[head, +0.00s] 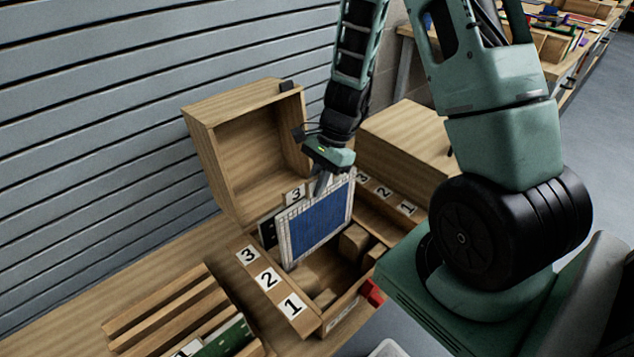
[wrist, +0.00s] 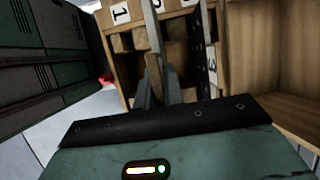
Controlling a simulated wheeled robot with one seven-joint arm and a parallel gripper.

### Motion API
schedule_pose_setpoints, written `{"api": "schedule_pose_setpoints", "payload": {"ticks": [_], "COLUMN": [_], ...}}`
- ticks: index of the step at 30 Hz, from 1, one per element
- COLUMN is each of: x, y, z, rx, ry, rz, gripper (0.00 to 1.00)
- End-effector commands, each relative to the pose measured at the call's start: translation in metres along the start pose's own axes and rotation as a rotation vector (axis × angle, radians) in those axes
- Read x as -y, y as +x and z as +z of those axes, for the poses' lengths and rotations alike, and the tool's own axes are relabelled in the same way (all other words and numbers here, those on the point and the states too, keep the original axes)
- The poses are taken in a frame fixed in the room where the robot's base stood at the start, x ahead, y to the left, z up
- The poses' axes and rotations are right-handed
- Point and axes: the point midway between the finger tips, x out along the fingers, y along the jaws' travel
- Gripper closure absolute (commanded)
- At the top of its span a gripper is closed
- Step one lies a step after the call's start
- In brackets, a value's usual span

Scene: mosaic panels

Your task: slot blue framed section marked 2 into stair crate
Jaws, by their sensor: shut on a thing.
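The blue framed section (head: 318,222) is a flat panel with a blue middle and a white tiled frame. My gripper (head: 321,184) is shut on its top edge and holds it upright over the open stair crate (head: 336,318). In the wrist view my gripper (wrist: 160,90) has the panel's thin edge between its fingers. The crate has stepped rails marked 3, 2 and 1 on both sides. The panel's lower edge is down among the crate's inner blocks; I cannot tell whether it sits in a slot. The "2" mark on the panel is not visible.
A dark panel marked 3 (head: 267,231) stands in the crate just behind the held one. The open lid (head: 240,150) rises at the back left. A wooden rack (head: 170,318) with a green board is at lower left. A closed wooden box (head: 405,138) stands at right.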

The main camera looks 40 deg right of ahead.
Motion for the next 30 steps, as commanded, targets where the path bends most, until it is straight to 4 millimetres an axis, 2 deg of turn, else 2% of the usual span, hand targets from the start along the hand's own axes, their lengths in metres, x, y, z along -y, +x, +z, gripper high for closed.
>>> {"api": "schedule_pose_setpoints", "payload": {"ticks": [30], "x": [0.0], "y": [0.059], "z": [-0.025], "rx": [0.0], "ry": [0.0], "rz": [-0.001], "gripper": [1.0]}}
